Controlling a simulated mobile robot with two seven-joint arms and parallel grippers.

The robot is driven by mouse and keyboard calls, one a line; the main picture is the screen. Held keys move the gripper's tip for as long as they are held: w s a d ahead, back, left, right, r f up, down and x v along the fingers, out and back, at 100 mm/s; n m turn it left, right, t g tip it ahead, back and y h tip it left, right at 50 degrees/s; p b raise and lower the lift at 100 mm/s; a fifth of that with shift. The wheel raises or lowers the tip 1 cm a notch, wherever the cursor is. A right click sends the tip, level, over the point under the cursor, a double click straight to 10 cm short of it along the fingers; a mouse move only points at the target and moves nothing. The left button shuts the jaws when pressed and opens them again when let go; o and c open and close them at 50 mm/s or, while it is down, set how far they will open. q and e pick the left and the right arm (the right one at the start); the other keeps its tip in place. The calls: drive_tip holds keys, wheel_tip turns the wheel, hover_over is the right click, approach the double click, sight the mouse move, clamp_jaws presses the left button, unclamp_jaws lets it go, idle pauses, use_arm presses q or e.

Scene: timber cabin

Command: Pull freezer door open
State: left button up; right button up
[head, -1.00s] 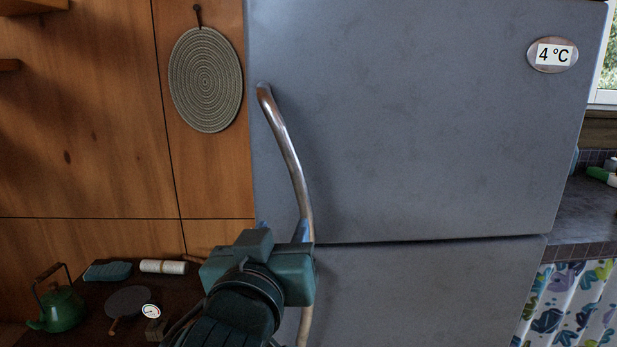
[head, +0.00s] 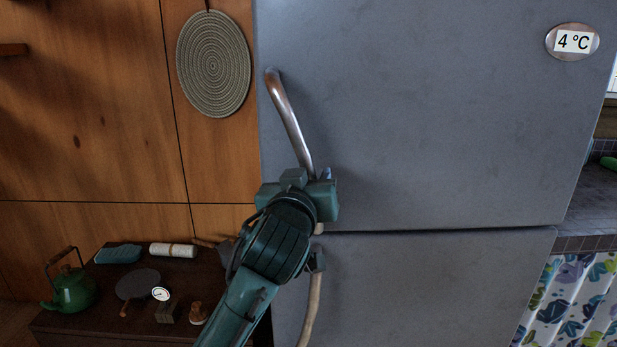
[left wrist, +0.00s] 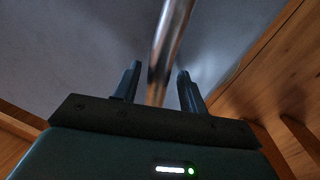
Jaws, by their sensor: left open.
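The grey upper door (head: 430,110) of the fridge is shut, with a "4 °C" badge at its upper right. The lower door (head: 430,290) below it is also shut. A curved metal handle (head: 290,120) runs down the upper door's left side. A lower handle (head: 312,305) shows on the lower door. My left gripper (head: 315,178) is at the lower part of the upper handle, its fingers mostly hidden in the head view. In the left wrist view, its open fingers (left wrist: 158,82) stand on either side of the handle (left wrist: 172,35), with gaps visible. My right gripper is out of view.
A dark low table (head: 95,310) at the lower left holds a green kettle (head: 72,290), a white roll (head: 173,250) and small items. A round woven mat (head: 213,65) hangs on the wooden wall. A counter (head: 595,205) stands right of the fridge.

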use_arm(q)
drive_tip(key=shift+w, duration=0.2)
clamp_jaws()
idle(0.4)
